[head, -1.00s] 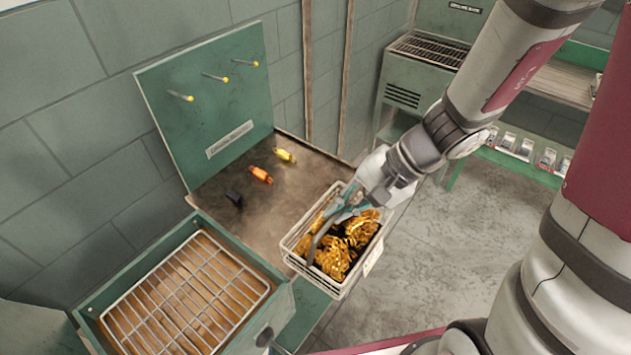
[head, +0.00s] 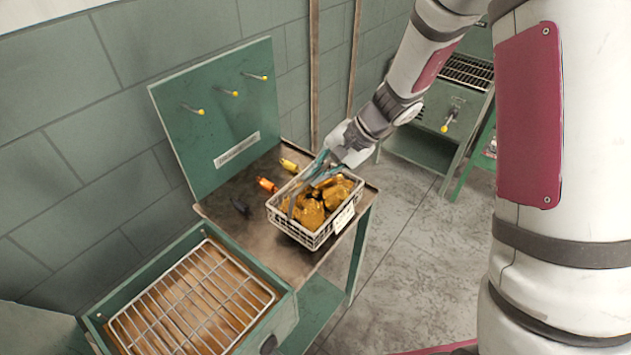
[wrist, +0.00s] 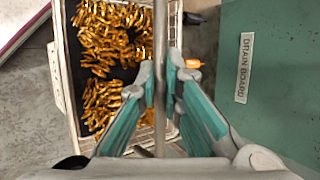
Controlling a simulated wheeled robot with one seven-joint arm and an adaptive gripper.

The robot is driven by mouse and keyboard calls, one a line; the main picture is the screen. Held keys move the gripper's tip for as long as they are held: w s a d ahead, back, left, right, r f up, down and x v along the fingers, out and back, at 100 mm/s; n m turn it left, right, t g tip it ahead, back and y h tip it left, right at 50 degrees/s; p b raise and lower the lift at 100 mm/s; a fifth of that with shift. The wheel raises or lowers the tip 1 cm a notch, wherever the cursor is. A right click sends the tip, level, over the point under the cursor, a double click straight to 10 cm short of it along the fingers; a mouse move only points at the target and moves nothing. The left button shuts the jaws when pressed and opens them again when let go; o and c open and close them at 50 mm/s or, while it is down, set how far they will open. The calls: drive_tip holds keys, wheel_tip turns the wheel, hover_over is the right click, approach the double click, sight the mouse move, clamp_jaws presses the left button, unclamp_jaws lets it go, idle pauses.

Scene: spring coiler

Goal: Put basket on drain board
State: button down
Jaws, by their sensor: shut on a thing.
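The wire basket (head: 296,231) holds golden metal pieces and has a white tag on its right side. My gripper (head: 318,172) is shut on the basket's handle. In the wrist view my gripper (wrist: 160,88) pinches the upright grey handle bar, with the basket (wrist: 62,92) below and to the left. The green back panel (wrist: 260,75) there carries a DRAIN BOARD label.
Yellow, orange and black small items (head: 266,185) lie on the bench behind and left of the basket. A green tray with a wire rack (head: 195,300) stands at front left. Yellow-tipped pegs (head: 232,93) stick out of the back panel. Open floor lies right.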

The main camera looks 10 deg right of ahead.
sight(306, 191)
drive_tip(key=shift+w+a+f, duration=0.1)
drive_tip(key=shift+w+a, duration=0.05)
drive_tip(key=shift+w, duration=0.25)
drive_tip(key=shift+f+p, duration=0.35)
drive_tip(key=shift+f, duration=1.45)
drive_tip(key=c, duration=1.7)
unclamp_jaws()
